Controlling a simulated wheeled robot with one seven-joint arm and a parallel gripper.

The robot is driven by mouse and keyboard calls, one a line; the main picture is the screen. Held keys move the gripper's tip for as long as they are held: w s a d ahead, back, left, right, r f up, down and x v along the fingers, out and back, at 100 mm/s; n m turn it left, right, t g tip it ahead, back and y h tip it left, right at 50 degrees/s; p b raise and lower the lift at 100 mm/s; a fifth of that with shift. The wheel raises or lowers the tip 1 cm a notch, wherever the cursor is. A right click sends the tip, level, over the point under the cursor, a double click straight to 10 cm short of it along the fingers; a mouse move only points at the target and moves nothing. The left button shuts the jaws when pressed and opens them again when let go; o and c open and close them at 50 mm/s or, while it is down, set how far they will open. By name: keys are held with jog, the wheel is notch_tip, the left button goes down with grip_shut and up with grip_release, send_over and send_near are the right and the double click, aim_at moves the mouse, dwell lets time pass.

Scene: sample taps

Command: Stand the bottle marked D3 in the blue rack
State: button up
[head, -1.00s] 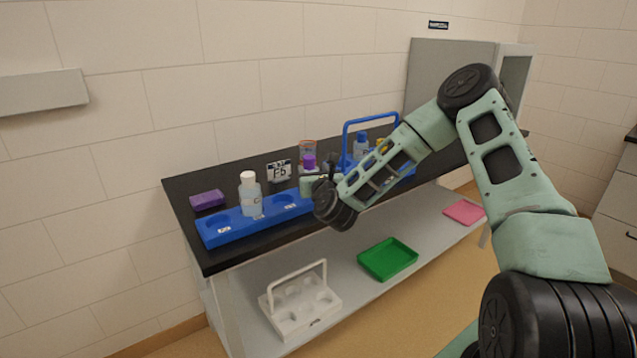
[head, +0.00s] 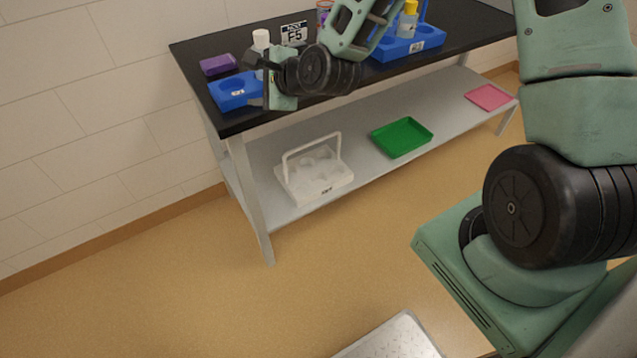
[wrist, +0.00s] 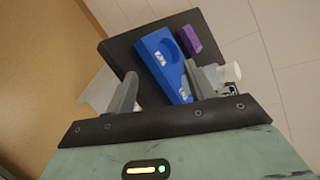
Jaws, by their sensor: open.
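The blue rack (head: 228,97) lies along the front left of the black bench, with empty round holes at its left end. It also shows in the wrist view (wrist: 154,62). A white-capped bottle (head: 261,38) is mostly hidden behind my gripper (head: 262,76). In the wrist view the bottle (wrist: 229,72) is beyond the right finger, outside the jaws. My gripper (wrist: 161,72) is open with nothing between its fingers, near the rack's front side. No bottle mark D3 can be read; a yellow-capped bottle (head: 409,20) stands in a blue handled carrier.
The blue carrier (head: 425,42) is farther right on the bench. A purple block (head: 218,64) and a sign (head: 293,33) are behind the rack. The lower shelf holds a white handled carrier (head: 318,186), a green tray (head: 402,138) and a pink tray (head: 489,97).

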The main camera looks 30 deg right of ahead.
jog(key=s+a+n+g, duration=0.4)
jog(key=s+a+n, duration=0.3)
jog(key=s+n, duration=0.2)
jog(key=s+d+r+n+g+h, duration=0.1)
jog(key=s+n+g, duration=0.3)
jog(key=s+n, duration=0.5)
jog(key=s+d+r+n+g+h, duration=0.1)
jog(key=s+r+n+g+h, duration=0.2)
jog(key=s+n, duration=0.6)
jog(key=s+r, duration=0.1)
jog(key=s, duration=0.6)
jog(key=shift+n+g, duration=0.3)
jog(key=shift+g, duration=0.1)
jog(key=shift+r+p, duration=0.9)
jog(key=shift+p, duration=0.05)
